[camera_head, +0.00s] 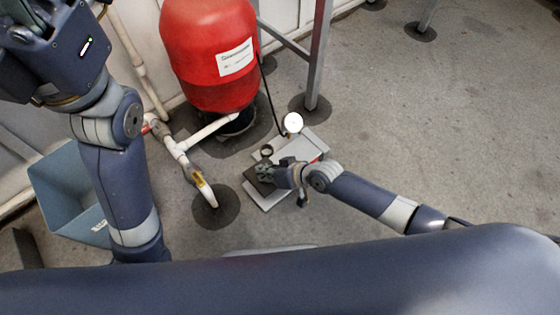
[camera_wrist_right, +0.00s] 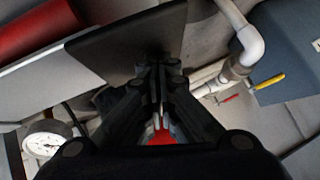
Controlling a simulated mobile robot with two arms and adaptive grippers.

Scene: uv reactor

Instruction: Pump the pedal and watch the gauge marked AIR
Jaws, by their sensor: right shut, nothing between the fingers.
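The foot pump (camera_head: 268,201) is a light metal base on the floor with a dark pedal plate (camera_head: 254,187). A round white gauge (camera_head: 292,122) stands at the pump's far end; its label and reading are too small to read. My right gripper (camera_head: 264,172) is shut and empty, its tips at the pedal. In the right wrist view the dark pedal plate (camera_wrist_right: 125,40) lies just past the shut fingertips (camera_wrist_right: 160,70), and I cannot tell whether they touch. The gauge (camera_wrist_right: 45,138) shows at lower left, tilted. My left arm is raised at the left; its fingers are out of frame.
A red tank (camera_head: 208,60) stands behind the pump, with white pipes (camera_head: 180,150) and a yellow-handled valve (camera_head: 203,187) to its left. A blue bin (camera_head: 65,190) is at the left. A metal frame leg (camera_head: 318,60) rises behind the gauge. Floor at right is clear.

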